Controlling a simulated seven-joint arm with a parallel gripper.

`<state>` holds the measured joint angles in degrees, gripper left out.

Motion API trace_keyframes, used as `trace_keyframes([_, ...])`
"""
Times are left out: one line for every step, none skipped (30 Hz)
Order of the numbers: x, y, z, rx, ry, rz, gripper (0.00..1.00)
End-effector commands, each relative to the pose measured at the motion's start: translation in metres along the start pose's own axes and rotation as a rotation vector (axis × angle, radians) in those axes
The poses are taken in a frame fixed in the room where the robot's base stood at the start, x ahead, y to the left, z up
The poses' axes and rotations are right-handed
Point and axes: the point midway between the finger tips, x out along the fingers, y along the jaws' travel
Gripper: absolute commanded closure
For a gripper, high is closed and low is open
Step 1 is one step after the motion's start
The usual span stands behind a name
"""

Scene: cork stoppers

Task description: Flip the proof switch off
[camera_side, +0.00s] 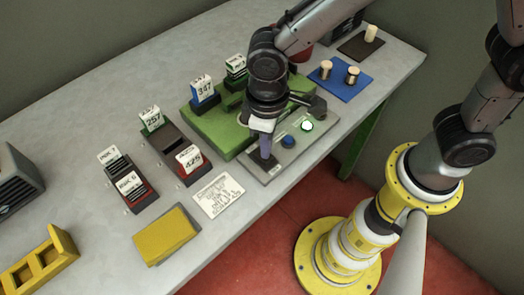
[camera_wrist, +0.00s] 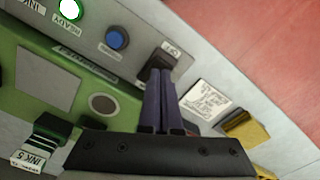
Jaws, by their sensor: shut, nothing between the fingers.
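The grey control panel (camera_side: 296,143) lies along the front of the green machine, and it also fills the top of the wrist view (camera_wrist: 132,62). A black switch (camera_wrist: 159,60) sits at the panel's end with a small label beside it that seems to read OFF. My gripper (camera_side: 265,157) is shut and empty, pointing down at the switch. In the wrist view my purple fingertips (camera_wrist: 160,75) overlap the switch and hide part of it. I cannot tell whether they touch it or which way it is set.
A blue button (camera_wrist: 117,37) and a lit white button (camera_wrist: 70,9) sit on the same panel. A written card (camera_side: 219,196) and a yellow block (camera_side: 166,235) lie nearby. Racks of labelled blocks (camera_side: 128,185) stand left. A blue tray (camera_side: 342,84) holds cork stoppers.

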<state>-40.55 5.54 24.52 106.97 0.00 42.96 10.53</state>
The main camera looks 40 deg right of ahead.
Motion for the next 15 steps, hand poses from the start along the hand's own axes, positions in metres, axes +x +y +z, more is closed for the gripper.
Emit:
trace_keyframes([0.0010, 0.0000, 0.0003, 0.000, -0.001, 0.000, 1.00])
trace_keyframes([0.0014, 0.0001, 0.0003, 0.000, -0.001, 0.000, 1.00])
trace_keyframes([0.0020, 0.0000, 0.0003, 0.000, -0.001, 0.000, 1.00])
trace_keyframes([0.0024, 0.0001, 0.0003, 0.000, -0.001, 0.000, 1.00])
trace_keyframes([0.0028, 0.0001, 0.0003, 0.000, -0.001, 0.000, 1.00])
trace_keyframes([0.0033, 0.0001, 0.0004, 0.000, -0.001, 0.000, 1.00])
trace_keyframes([0.0037, 0.0001, 0.0004, 0.000, -0.001, 0.000, 1.00])
trace_keyframes([0.0041, 0.0001, 0.0004, 0.000, -0.001, 0.000, 1.00])
trace_keyframes([0.0046, 0.0001, 0.0004, 0.000, -0.002, 0.000, 1.00])
trace_keyframes([0.0050, 0.0001, 0.0004, 0.000, -0.002, 0.000, 1.00])
trace_keyframes([0.0054, 0.0001, 0.0005, 0.000, -0.002, 0.000, 1.00])
trace_keyframes([0.0059, 0.0001, 0.0004, 0.000, -0.002, 0.000, 1.00])
trace_keyframes([0.0063, 0.0001, 0.0005, 0.000, -0.001, 0.000, 1.00])
trace_keyframes([0.0067, 0.0001, 0.0004, 0.000, -0.001, 0.000, 1.00])
trace_keyframes([0.0072, 0.0001, 0.0004, 0.000, -0.001, 0.000, 1.00])
